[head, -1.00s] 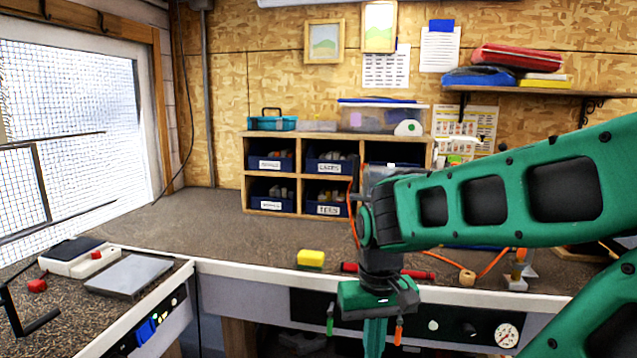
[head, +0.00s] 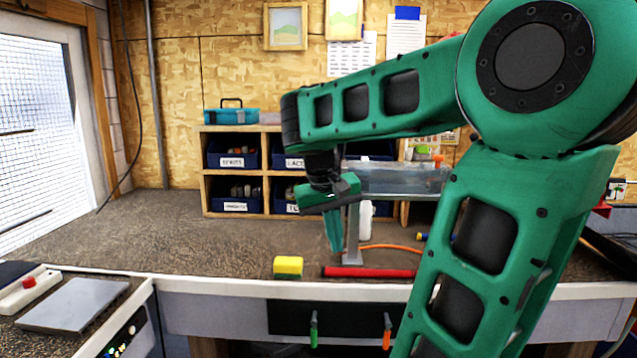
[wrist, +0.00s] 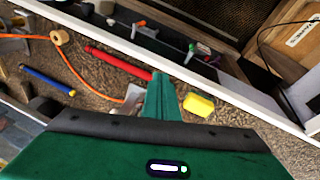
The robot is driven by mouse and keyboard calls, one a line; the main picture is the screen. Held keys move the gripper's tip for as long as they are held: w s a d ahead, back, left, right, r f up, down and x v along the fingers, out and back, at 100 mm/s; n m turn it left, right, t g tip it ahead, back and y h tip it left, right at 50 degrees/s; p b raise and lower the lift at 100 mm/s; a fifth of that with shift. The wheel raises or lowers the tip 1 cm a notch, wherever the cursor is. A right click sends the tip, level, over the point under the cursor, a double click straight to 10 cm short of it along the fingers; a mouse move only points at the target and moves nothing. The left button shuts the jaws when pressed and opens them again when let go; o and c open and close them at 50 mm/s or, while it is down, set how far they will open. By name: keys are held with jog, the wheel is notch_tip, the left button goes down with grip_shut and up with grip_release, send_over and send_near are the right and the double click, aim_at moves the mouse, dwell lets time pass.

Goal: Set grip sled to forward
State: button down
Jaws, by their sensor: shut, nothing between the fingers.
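My gripper (head: 334,246) points down over the bench, its teal fingers together and empty. It is behind the yellow sponge and the red grip-like cylinder (head: 368,272). In the wrist view the shut fingertips (wrist: 161,80) show between the red cylinder and the sponge. No part is clearly recognisable as the grip sled. A dark panel (head: 285,318) under the bench's front edge carries a green handle (head: 314,331) and an orange handle (head: 387,334), both hanging down. My arm hides part of the bench's right side.
The yellow sponge (head: 288,267) lies near the bench's front edge. A grey post (head: 352,243) and clear tank (head: 400,178) stand close behind the gripper. An orange hose (wrist: 85,75) and blue cylinder (wrist: 47,81) lie nearby. The bench (head: 150,235) is clear at left.

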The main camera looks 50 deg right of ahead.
jog(key=w+d+r+m+h, duration=0.1)
jog(key=w+r+h, duration=0.3)
jog(key=w+r, duration=1.1)
jog(key=shift+w+d+m, duration=0.25)
jog(key=shift+w+m, duration=0.1)
jog(key=shift+m, duration=0.15)
jog(key=shift+x, duration=1.1)
jog(key=shift+d, duration=0.1)
jog(key=s+d+f, duration=0.2)
jog(key=d+f, duration=0.2)
jog(key=d, duration=0.2)
jog(key=shift+s, duration=0.15)
